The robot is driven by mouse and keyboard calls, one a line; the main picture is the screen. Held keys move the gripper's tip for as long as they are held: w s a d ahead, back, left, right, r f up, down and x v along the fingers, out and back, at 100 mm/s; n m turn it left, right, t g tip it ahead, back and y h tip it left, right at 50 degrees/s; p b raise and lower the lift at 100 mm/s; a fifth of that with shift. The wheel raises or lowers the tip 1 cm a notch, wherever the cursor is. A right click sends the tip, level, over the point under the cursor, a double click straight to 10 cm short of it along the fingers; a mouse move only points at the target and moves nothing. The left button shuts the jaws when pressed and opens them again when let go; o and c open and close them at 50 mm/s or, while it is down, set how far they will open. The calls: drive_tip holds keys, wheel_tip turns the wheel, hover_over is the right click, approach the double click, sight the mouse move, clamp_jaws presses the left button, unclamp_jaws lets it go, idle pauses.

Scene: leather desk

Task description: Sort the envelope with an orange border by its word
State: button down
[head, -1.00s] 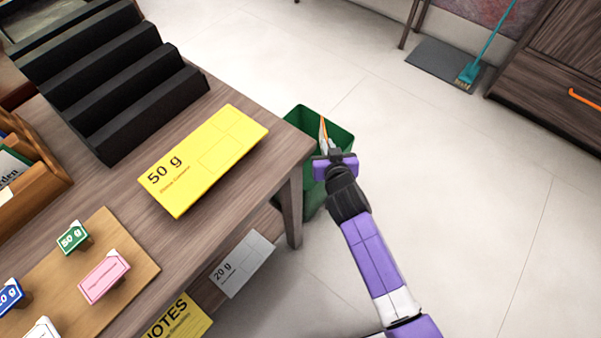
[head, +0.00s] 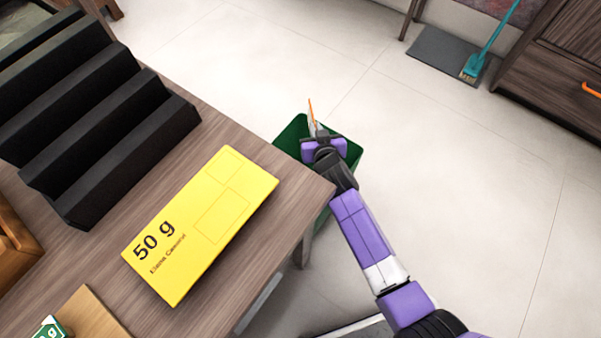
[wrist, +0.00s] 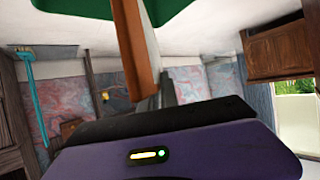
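The envelope with an orange border (head: 311,113) shows as a thin upright edge above the green bin in the head view. My gripper (head: 318,138) is shut on it, over the bin's opening. In the wrist view the envelope (wrist: 133,45) is seen nearly edge-on, its orange border running up from my gripper (wrist: 155,105). Its word cannot be read from here. The green bin (head: 290,136) stands on the floor beside the desk's right corner, partly hidden by my arm; a green part of it (wrist: 80,7) shows at the top of the wrist view.
A yellow 50 g envelope (head: 222,205) lies on the desk (head: 300,190). A black stepped rack (head: 110,130) stands at the back left. A wooden board (head: 90,315) with a green sign is at the lower left. The floor right of my arm is clear.

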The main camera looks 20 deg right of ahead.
drive_tip(key=shift+w+f+b, duration=0.1)
drive_tip(key=shift+f+b, duration=2.3)
drive_tip(key=shift+f, duration=0.6)
drive_tip(key=c, duration=1.5)
unclamp_jaws()
drive_tip(key=shift+c, duration=0.2)
drive_tip(key=p+v, duration=0.2)
drive_tip(key=v, duration=0.5)
drive_tip(key=shift+r, duration=0.1)
drive_tip(key=shift+s, duration=0.4)
